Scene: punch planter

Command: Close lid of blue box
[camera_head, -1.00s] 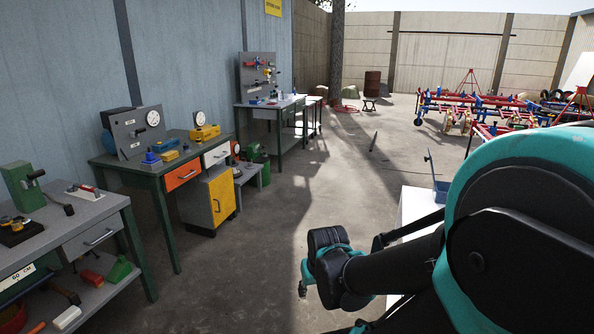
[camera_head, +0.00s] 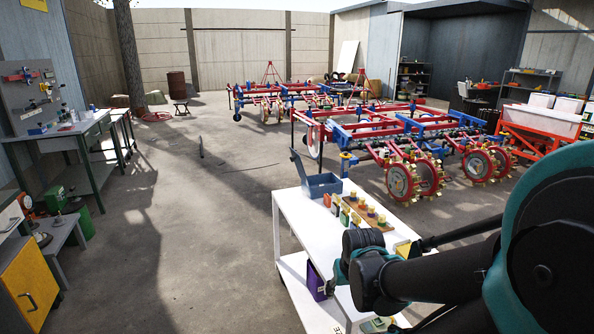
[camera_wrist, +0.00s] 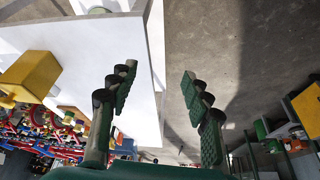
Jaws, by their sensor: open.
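The blue box (camera_head: 322,186) stands at the far end of the white cart's top in the head view. Its lid (camera_head: 299,168) is open and stands up steeply at the box's left side. My gripper (camera_wrist: 157,85) shows in the wrist view with its two green-padded fingers wide apart and nothing between them. In the head view my arm covers the near end of the cart, and the fingers cannot be made out. The blue box cannot be made out in the wrist view.
The white cart (camera_head: 290,200) carries a wooden holder with several coloured pieces (camera_head: 365,212) near the box. A purple bin (camera_head: 316,281) is on its lower shelf. Red and blue farm machines (camera_head: 400,150) stand behind. Open concrete floor lies left of the cart.

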